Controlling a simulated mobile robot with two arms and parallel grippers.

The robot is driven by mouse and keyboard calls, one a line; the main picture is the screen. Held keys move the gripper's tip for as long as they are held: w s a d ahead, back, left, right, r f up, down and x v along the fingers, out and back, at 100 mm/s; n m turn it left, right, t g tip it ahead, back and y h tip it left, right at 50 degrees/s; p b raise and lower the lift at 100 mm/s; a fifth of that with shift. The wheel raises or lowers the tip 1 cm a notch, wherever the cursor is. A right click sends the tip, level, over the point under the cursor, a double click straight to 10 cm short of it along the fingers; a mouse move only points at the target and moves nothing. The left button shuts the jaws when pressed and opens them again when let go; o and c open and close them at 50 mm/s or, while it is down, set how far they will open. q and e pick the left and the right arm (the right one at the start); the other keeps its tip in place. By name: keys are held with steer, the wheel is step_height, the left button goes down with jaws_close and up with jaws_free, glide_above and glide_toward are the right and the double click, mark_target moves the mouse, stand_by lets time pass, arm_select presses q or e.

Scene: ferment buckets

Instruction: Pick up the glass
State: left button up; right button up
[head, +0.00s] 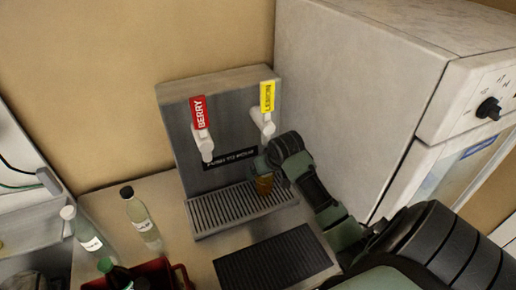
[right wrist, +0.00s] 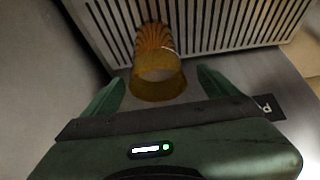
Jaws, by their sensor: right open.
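An amber ribbed glass (head: 264,186) stands on the drip tray (head: 222,212) of the drink dispenser, below the tap with the yellow lemon label. In the right wrist view the glass (right wrist: 156,70) sits between the two fingers of my right gripper (right wrist: 161,92), its near rim at about fingertip level. The fingers are apart, with a gap on each side of the glass. My right gripper (head: 268,170) comes in from the right and partly hides the glass in the head view. My left gripper is not in view.
The dispenser (head: 220,110) has a red berry tap (head: 200,130) and a yellow lemon tap (head: 266,112). A dark mat (head: 272,260) lies in front. Bottles (head: 138,210) and a red crate (head: 178,276) stand at left. A white cabinet (head: 350,100) rises close at right.

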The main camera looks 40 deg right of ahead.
steer(key=shift+w+d+f+p, duration=0.1)
steer(key=shift+f+p, duration=0.1)
steer(key=shift+f, duration=0.25)
steer(key=shift+w+d+f+p, duration=0.1)
steer(key=shift+f+p, duration=0.05)
steer(key=shift+f, duration=0.25)
steer(key=shift+p+x, duration=0.6)
steer(key=shift+x, duration=1.9)
steer(key=shift+s, duration=0.1)
steer(key=c, duration=1)
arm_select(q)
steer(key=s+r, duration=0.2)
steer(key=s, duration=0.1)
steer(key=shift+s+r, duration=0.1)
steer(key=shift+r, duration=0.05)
arm_select(e)
steer(key=shift+d, duration=0.1)
jaws_close()
steer(key=shift+r, duration=0.15)
